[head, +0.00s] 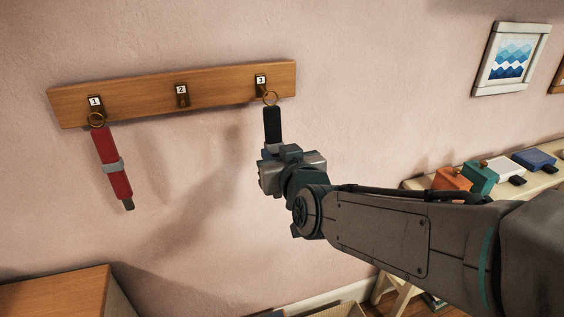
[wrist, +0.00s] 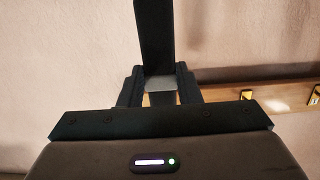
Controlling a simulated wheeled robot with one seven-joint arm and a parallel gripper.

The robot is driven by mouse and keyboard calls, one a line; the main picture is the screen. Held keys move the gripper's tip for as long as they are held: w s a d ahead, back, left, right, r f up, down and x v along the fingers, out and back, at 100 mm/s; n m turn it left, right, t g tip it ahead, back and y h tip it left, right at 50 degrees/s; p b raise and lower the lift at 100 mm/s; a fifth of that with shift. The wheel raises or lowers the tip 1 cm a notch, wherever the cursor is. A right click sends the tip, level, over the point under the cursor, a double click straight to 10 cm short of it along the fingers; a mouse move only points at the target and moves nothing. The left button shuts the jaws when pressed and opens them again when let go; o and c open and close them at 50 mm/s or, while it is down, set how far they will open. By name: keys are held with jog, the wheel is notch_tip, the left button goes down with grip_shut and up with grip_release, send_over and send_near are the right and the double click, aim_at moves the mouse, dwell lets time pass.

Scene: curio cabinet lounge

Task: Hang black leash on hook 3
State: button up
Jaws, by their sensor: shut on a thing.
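The black leash (head: 272,123) is held upright by my gripper (head: 283,150), with its brass ring (head: 270,98) at the top. The ring overlaps hook 3 (head: 261,86) in the head view; I cannot tell whether it is over the hook or in front of it. In the wrist view, my gripper (wrist: 160,88) is shut on the leash (wrist: 154,40), which runs up out of the frame. The leash's lower part is hidden by my gripper.
The wooden rack (head: 220,83) is on the pink wall. A red leash (head: 113,165) hangs on hook 1 (head: 95,103); hook 2 (head: 182,95) is bare. A wooden cabinet top (head: 55,292) is low left. A shelf (head: 540,180) with several small boxes stands right.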

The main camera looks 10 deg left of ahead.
aim_at(277, 155)
jog(key=shift+b+x, duration=0.5)
jog(key=shift+x, duration=1.1)
jog(key=shift+w+a+f+b, duration=0.3)
jog(key=shift+w+b, duration=0.1)
jog(key=shift+b, duration=0.4)
jog(key=o, duration=1.2)
jog(key=shift+d, duration=0.1)
